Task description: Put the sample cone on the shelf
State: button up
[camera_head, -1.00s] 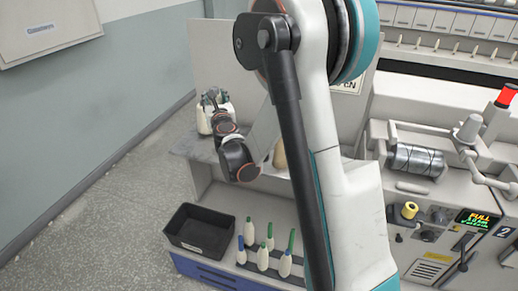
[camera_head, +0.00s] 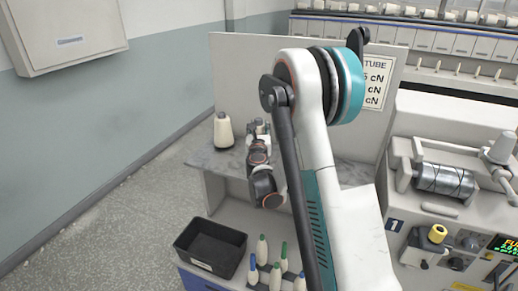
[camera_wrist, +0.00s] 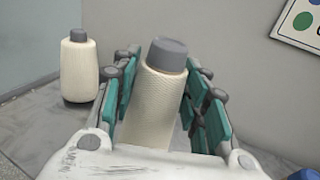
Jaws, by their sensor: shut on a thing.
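My gripper (camera_head: 260,127) is over the grey marbled shelf top (camera_head: 345,172), in front of the back panel. In the wrist view its teal pads (camera_wrist: 166,88) are shut around a cream cone with a grey tip (camera_wrist: 160,105). The cone is nearly upright, leaning slightly. Its base is hidden, so I cannot tell whether it touches the surface. A second cream cone with a grey tip (camera_head: 223,131) stands upright on the shelf top to the left of my gripper. It also shows in the wrist view (camera_wrist: 78,72), apart from the held cone.
A black open bin (camera_head: 237,237) and several small bobbins with green or blue tips (camera_head: 262,248) sit below the shelf top. A panel (camera_head: 240,75) with a sign (camera_head: 377,82) rises behind. A machine with a metal roller (camera_head: 443,181) stands at the right.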

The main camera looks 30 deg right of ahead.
notch_tip(320, 180, down, 6)
jog(key=b, duration=0.1)
jog(key=shift+b, duration=0.4)
jog(key=shift+f, duration=0.2)
jog(key=o, duration=1.4)
